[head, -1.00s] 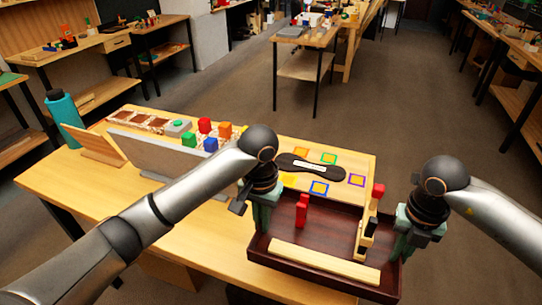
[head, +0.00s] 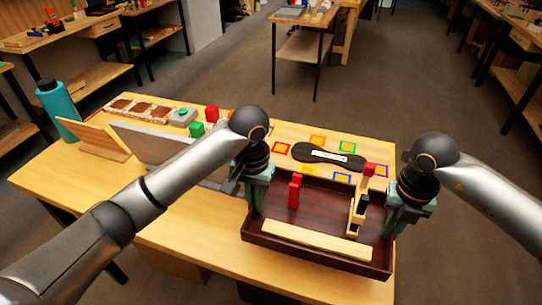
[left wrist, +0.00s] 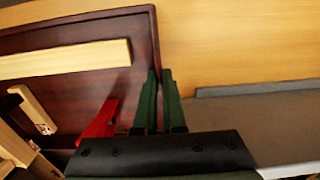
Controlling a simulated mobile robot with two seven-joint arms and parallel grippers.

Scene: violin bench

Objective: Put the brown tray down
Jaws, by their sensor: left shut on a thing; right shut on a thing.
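The brown tray (head: 275,217) is at the front right of the wooden table, and its front right part appears to reach past the table edge. My left gripper (head: 252,205) is shut on its left wall. My right gripper (head: 391,225) is shut on its right wall. In the tray are a red object (head: 294,191), a long pale wooden bar (head: 316,240) and an upright pale wooden piece with black and red parts (head: 359,205). In the left wrist view the left gripper (left wrist: 158,95) straddles the tray wall (left wrist: 152,40). I cannot tell whether the tray's underside touches the table.
Behind the tray lies a dark flat object (head: 328,156) among coloured square outlines. A teal bottle (head: 58,110) stands at the far left. The table's front left (head: 130,215) is bare.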

